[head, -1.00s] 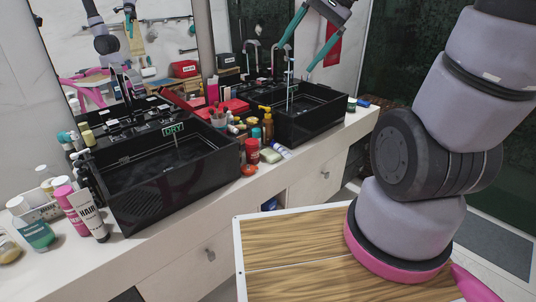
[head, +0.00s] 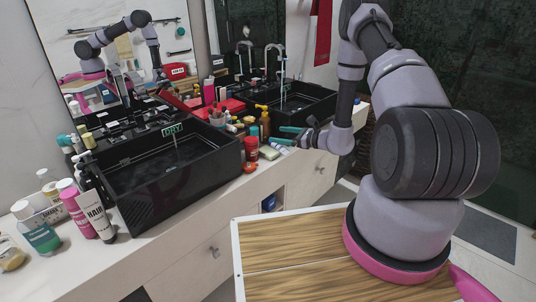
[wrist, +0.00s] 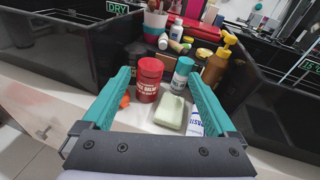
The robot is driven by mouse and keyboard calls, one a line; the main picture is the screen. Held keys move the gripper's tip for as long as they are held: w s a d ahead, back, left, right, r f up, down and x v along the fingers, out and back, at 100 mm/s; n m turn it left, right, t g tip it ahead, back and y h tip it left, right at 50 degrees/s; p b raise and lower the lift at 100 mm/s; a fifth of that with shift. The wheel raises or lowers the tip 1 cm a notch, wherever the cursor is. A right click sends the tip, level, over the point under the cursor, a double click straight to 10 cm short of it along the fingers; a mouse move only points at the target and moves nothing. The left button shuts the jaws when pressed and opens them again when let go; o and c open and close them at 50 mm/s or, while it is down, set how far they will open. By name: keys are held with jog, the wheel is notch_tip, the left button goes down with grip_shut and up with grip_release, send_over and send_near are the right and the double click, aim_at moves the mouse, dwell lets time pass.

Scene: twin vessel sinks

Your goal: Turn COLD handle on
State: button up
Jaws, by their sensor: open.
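Two black vessel sinks stand on the counter, the near sink (head: 112,200) and the far sink (head: 318,106). A thin pale upright line (head: 283,88) shows over the far sink, with tap spouts (head: 246,50) behind it. I cannot pick out the COLD handle in either view; the tap handles are too small or hidden. My gripper (head: 281,135) is open, its teal fingers apart. It points left over the counter's front edge, near the gap between the sinks. In the wrist view my gripper (wrist: 159,76) has bottles beyond its fingers, with nothing held.
Between the sinks stand a red jar (wrist: 149,80), a teal-capped bottle (wrist: 181,75), an amber pump bottle (wrist: 215,65), a soap bar (wrist: 169,112) and a white tube (wrist: 196,122). More bottles (head: 75,210) crowd the counter's left end. Floor at right is partly clear.

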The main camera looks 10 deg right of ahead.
aim_at(269, 151)
jog(key=d+f+m+t+h, duration=0.2)
jog(key=d+f+m+h, duration=0.15)
jog(key=f, duration=0.65)
jog(key=shift+y, duration=0.25)
jog(key=shift+f+x, duration=0.1)
jog(key=shift+x, duration=2.3)
jog(key=shift+f+x, duration=0.15)
jog(key=shift+x, duration=2.3)
jog(key=shift+s, duration=0.1)
jog(key=c, duration=1.2)
jog(key=shift+c, duration=0.2)
